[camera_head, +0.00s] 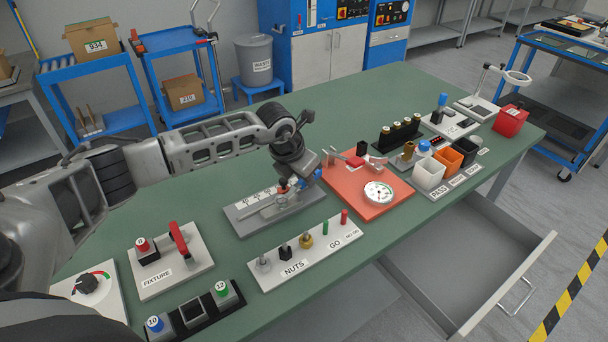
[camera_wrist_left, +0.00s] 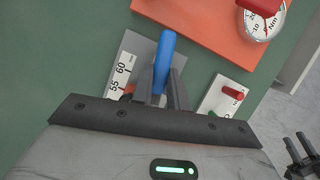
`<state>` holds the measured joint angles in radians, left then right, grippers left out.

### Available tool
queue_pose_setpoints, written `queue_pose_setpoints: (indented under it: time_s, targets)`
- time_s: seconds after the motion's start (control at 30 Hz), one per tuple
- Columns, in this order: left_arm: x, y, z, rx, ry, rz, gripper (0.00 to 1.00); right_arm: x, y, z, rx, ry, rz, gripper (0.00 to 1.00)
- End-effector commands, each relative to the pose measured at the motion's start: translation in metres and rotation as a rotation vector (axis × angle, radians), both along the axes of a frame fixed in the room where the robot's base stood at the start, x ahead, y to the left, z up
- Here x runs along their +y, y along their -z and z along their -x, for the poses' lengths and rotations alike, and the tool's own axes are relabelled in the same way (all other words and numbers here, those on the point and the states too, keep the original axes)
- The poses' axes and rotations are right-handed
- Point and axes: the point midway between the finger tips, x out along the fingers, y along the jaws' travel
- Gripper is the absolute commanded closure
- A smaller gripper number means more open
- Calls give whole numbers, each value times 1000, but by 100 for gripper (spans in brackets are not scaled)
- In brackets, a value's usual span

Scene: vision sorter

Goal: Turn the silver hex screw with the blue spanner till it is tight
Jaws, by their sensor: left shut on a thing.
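My left gripper (camera_head: 304,186) is low over the grey plate (camera_head: 240,221) with number labels. In the left wrist view its fingers (camera_wrist_left: 160,92) are shut on a blue handle (camera_wrist_left: 166,55), which I take for the blue spanner. The spanner's working end is hidden by the gripper. I cannot make out the silver hex screw for certain. An orange board (camera_head: 372,207) with a round Nm dial (camera_head: 379,192) lies just right of the gripper, and its edge also shows in the left wrist view (camera_wrist_left: 190,20). Dark prongs, seemingly my right gripper (camera_wrist_left: 300,150), show apart at lower right.
A white NUTS and GO rack (camera_head: 318,257) with several pegs stands in front of the grey plate. A fixture board (camera_head: 178,278) is at left. White, orange and black bins (camera_head: 430,174) stand right. An open drawer (camera_head: 500,290) juts out. The table's rear middle is clear.

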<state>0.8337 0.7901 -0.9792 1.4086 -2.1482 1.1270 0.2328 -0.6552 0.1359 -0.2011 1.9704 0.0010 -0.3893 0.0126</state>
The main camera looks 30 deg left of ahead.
Motion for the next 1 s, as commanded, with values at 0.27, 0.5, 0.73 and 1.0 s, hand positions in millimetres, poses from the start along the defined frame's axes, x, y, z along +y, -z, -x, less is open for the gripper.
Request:
queue_pose_setpoints:
  time_s: [0.27, 0.5, 0.73, 1.0]
  targets:
    - [0, 4, 0, -1, 0, 0, 100, 0, 3, 0, -2, -1, 0, 62]
    - [0, 7, 0, -1, 0, 0, 100, 0, 4, 0, -5, -1, -1, 62]
    - [0, 9, 0, -1, 0, 0, 100, 0, 5, 0, -5, -2, 0, 62]
    - [0, 9, 0, 0, 0, 1, 100, 0, 4, 0, -6, -2, 0, 62]
